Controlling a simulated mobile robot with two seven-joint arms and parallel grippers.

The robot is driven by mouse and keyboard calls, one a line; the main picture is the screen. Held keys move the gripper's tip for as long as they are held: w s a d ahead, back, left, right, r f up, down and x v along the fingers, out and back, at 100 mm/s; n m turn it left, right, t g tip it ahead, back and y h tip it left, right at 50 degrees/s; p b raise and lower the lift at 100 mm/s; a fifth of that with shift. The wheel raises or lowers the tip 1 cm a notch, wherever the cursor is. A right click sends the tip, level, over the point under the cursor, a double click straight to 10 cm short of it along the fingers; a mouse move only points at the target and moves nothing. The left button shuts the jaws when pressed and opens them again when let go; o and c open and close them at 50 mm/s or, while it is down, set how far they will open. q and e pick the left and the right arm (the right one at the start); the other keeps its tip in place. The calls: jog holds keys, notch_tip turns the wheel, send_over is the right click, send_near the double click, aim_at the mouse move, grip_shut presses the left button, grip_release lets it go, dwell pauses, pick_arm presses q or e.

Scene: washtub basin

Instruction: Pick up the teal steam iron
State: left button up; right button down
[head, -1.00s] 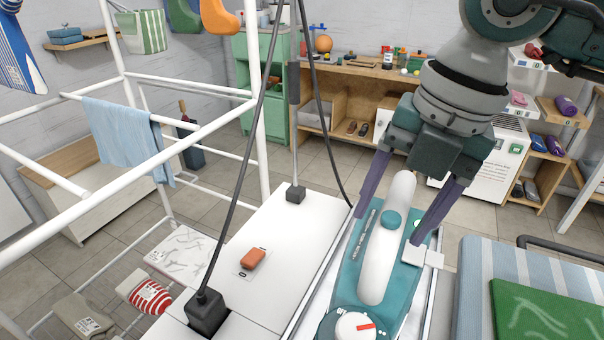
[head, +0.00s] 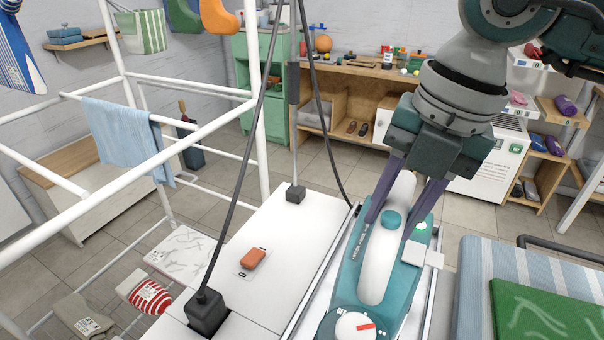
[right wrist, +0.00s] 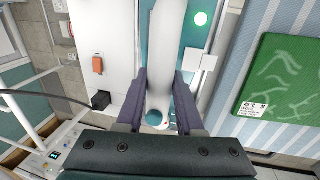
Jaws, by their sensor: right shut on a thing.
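The teal steam iron (head: 345,285) has a white handle (head: 375,262) and a white dial with a red mark. It lies on a pale surface at the lower middle of the head view. My right gripper (head: 392,218) is above it with its purple fingers shut on the handle, one finger on each side. In the right wrist view the white handle (right wrist: 165,60) runs between the two fingers (right wrist: 158,100) of the same gripper. The iron's underside is hidden. My left gripper is not in view.
A white table with an orange block (head: 252,257) and a dark cable block (head: 206,312) is left of the iron. A striped ironing surface (head: 480,290) with a folded green cloth (head: 545,310) is at the right. A white rack (head: 190,90) stands at the left.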

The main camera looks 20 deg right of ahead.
jog(key=shift+r, duration=0.2)
jog(key=s+a+r+m+h+p, duration=0.1)
jog(key=r+m+p, duration=0.3)
jog(key=r+m, duration=0.8)
jog(key=s+a+r+m+g+h+p, duration=0.1)
jog(key=a+r+m+h+p, duration=0.1)
jog(key=r+m, duration=1)
jog(key=shift+a+r+m+g+h+p, duration=0.3)
jog(key=shift+a+m+p, duration=0.5)
jog(key=shift+m+p, duration=0.25)
dwell(0.3)
